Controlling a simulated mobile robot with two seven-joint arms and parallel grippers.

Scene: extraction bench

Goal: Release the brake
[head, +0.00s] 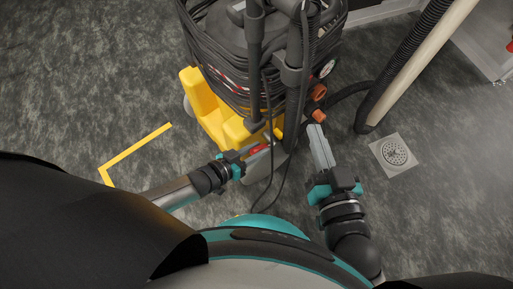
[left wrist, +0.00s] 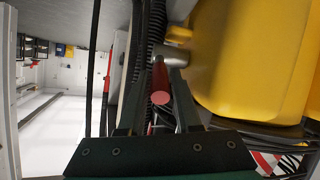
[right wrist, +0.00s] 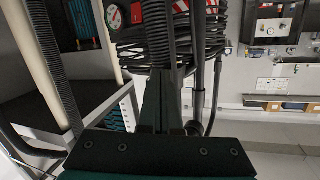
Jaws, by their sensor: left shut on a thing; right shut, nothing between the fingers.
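The brake lever is a red grip (head: 260,148) low on the yellow-based extraction machine (head: 215,112). In the left wrist view the red lever (left wrist: 160,84) shows its round end, on a grey metal stub beside the yellow body. My left gripper (head: 256,152) is at the lever, its fingers on either side of it (left wrist: 160,105), shut on it. My right gripper (head: 318,134) is shut and empty, at the right of the machine near an orange knob (head: 319,90). In the right wrist view its fingers (right wrist: 168,85) are together before coiled black hose (right wrist: 160,35).
Black cables hang close to the lever. A thick ribbed hose and pale pipe (head: 415,65) stand to the right. A floor drain (head: 395,152) lies at the right. Yellow tape (head: 135,148) marks the floor at the left, where the floor is clear.

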